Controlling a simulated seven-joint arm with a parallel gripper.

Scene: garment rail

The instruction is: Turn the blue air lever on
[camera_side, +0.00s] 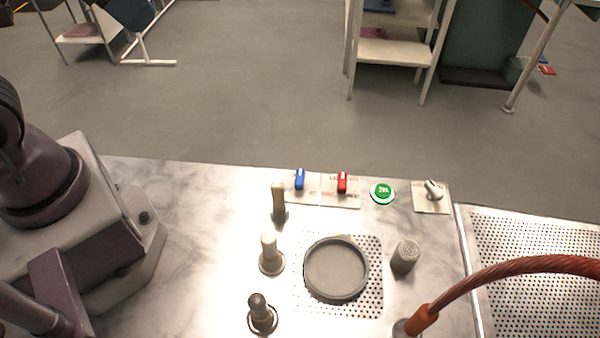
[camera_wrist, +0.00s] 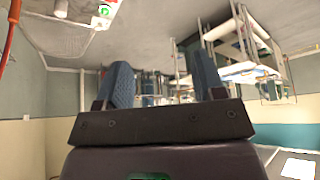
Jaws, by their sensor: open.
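The blue lever (camera_side: 299,179) stands on a pale plate (camera_side: 302,198) near the back edge of the marble worktop in the side view. It sits left of a red lever (camera_side: 342,183). My gripper (camera_wrist: 168,82) shows in the wrist view with its two blue-grey fingers spread apart and nothing between them. Its fingers are not visible in the side view, so its distance from the blue lever is hard to tell. The blue lever cannot be made out in the wrist view.
Right of the levers are a green button (camera_side: 382,191) and a metal switch (camera_side: 432,190). In front stand several knobbed posts, a round grey dish (camera_side: 336,269) and a grey cylinder (camera_side: 404,257). A red-brown hose (camera_side: 500,272) arches over the perforated tray (camera_side: 540,250) at right.

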